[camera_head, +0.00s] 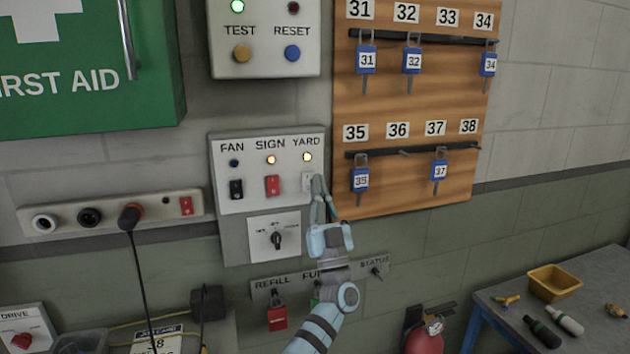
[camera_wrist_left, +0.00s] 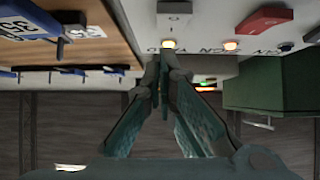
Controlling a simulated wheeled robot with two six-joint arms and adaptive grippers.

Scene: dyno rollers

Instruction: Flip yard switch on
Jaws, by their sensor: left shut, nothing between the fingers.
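The yard switch (camera_head: 308,182) is a white rocker under the YARD label, at the right end of a white panel (camera_head: 225,192). I cannot tell whether the fingertips touch the panel.
The black fan switch (camera_head: 236,189) has a dark lamp; the red sign switch (camera_head: 272,185) has a lit lamp. A wooden key board (camera_head: 420,105) with blue-tagged keys is close on the right. A rotary knob (camera_head: 278,239) is below. A TEST/RESET box (camera_head: 265,65) is above.

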